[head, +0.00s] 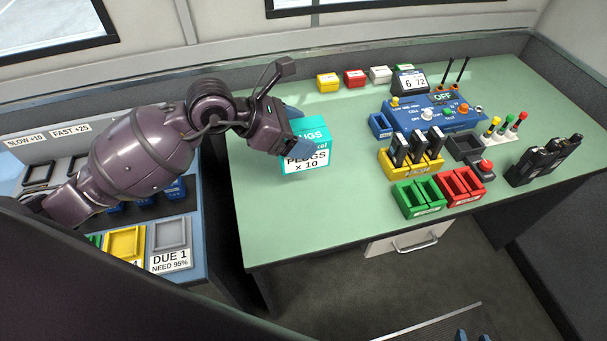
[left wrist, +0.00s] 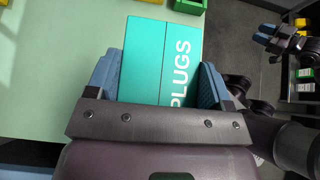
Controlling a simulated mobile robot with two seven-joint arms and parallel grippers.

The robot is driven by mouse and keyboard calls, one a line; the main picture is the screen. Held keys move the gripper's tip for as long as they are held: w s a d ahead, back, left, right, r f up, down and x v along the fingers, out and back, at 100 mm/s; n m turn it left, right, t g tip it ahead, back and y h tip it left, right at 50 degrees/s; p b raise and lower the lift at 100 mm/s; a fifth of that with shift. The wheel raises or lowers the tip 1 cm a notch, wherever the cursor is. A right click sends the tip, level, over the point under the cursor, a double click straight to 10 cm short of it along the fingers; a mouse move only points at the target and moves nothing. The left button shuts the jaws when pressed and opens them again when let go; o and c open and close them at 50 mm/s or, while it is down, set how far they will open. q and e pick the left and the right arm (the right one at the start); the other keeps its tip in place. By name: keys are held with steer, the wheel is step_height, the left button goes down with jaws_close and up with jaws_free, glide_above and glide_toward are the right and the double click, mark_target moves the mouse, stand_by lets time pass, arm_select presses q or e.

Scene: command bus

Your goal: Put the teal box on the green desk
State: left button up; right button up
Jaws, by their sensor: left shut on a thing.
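The teal box (head: 309,157), with a white label reading "PLUGS x 10", is at the left part of the green desk (head: 335,210). My left gripper (head: 296,143) is shut on the teal box, its blue fingers on two opposite sides. In the left wrist view the teal box (left wrist: 158,62) sits between the fingers of my left gripper (left wrist: 160,80), with the green desk (left wrist: 60,70) beneath and to the left. I cannot tell whether the box's bottom touches the desk. My right gripper (left wrist: 270,40) shows at the right edge of the left wrist view, small; its jaw state is unclear.
The desk's right half holds a blue control panel (head: 432,115), yellow holder (head: 408,162), green tray (head: 418,198), red tray (head: 460,186) and black radios (head: 543,160). Small coloured boxes (head: 355,78) stand at the back. The desk's left and front area is clear. A blue charging bench (head: 195,225) stands left.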

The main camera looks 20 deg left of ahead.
arm_select(q)
step_height(320, 180, down, 14)
steer(key=shift+r+b, duration=0.1)
steer(key=shift+b, duration=1)
steer(key=shift+f, duration=0.25)
steer(key=o, duration=1)
steer(key=shift+r, duration=0.25)
steer(key=p+v, duration=0.1)
steer(key=v, duration=1.1)
steer(key=shift+f, duration=0.1)
